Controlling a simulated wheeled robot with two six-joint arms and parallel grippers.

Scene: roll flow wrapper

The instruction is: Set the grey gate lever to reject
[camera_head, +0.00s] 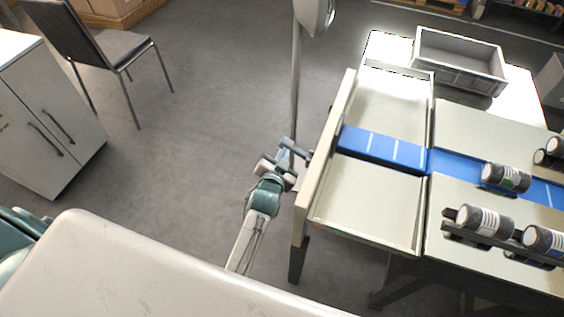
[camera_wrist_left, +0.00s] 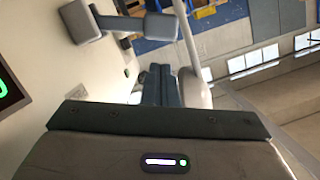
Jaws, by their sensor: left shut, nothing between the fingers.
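The grey gate lever (camera_head: 297,147) juts from the left end panel of the wrapper's outfeed in the head view. In the left wrist view a grey lever with a block-shaped end (camera_wrist_left: 82,22) stands out from the beige panel at the upper left. My left gripper (camera_head: 284,157) is close beside the lever; its fingers also show in the left wrist view (camera_wrist_left: 160,84), shut and empty. In that view the fingers appear apart from the lever's block end. I cannot tell from the head view whether they touch the lever. The lever's setting marks cannot be read. My right gripper is not in view.
A blue belt (camera_head: 384,148) crosses the beige machine bed, with dark, white-labelled rolls (camera_head: 506,177) at right. A grey crate (camera_head: 458,65) stands at the back. A pole (camera_head: 295,85) rises behind the gripper. Open floor lies left; a pale surface (camera_head: 150,270) fills the front.

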